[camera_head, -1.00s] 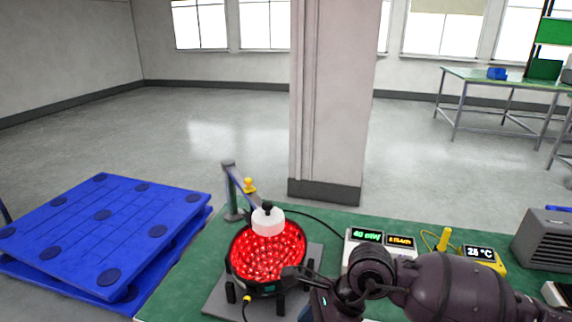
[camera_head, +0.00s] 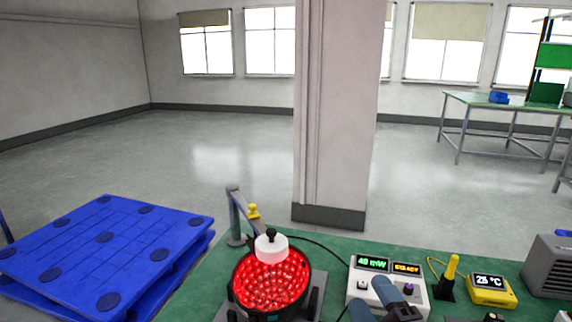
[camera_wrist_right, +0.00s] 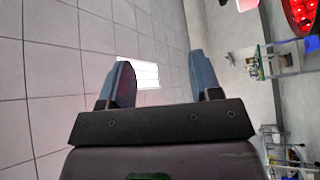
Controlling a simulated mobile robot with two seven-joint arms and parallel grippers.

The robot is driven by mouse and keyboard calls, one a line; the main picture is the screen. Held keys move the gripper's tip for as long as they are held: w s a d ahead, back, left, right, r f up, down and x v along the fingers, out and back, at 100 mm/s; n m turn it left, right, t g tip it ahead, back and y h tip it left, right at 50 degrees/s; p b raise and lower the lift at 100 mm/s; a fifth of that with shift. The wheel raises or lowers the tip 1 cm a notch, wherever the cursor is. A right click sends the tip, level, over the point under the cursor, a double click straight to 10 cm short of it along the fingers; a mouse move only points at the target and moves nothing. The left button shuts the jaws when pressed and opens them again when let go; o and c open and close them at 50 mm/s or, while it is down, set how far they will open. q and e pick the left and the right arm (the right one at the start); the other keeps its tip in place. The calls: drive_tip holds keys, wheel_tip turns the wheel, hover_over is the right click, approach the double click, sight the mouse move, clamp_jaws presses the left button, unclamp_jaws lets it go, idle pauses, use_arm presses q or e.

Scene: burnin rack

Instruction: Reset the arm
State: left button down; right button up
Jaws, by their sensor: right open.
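My right gripper (camera_head: 370,293) shows at the bottom edge of the head view, in front of the power meter box (camera_head: 360,286). In the right wrist view its two blue-grey fingers (camera_wrist_right: 160,78) stand wide apart with nothing between them, so it is open and empty. Most of the right arm is out of the head view. My left gripper is not in view. A round black fixture (camera_head: 238,292) with a glowing red LED array (camera_head: 271,286) stands left of my right gripper. A white cap-like part (camera_head: 271,251) with a black knob sits at its back edge.
The green bench (camera_head: 330,252) also carries a yellow temperature meter (camera_head: 490,291), a yellow-handled tool (camera_head: 450,275) and a grey vented box (camera_head: 550,262). A pillar (camera_head: 335,120) rises behind the bench. Blue pallets (camera_head: 85,250) lie at left. The floor beyond is clear.

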drive_tip(key=s+d+f+m+g+h, duration=0.6)
drive_tip(key=d+f+m+g+h, duration=0.15)
drive_tip(key=d+f+m, duration=0.4)
drive_tip(key=s+d+f+m+g, duration=0.1)
drive_tip(key=s+f+m+g, duration=0.3)
drive_tip(key=s, duration=0.5)
drive_tip(key=s+d+f+m+g, duration=0.1)
drive_tip(key=s+f+g, duration=0.45)
drive_tip(key=s, duration=0.25)
drive_tip(key=w+f+t+y, duration=0.1)
drive_tip(key=w+f+t, duration=0.6)
drive_tip(key=f, duration=0.4)
drive_tip(key=shift+d+n+t, duration=0.15)
drive_tip(key=shift+n+t, duration=0.2)
drive_tip(key=shift+t, duration=0.35)
idle(1.2)
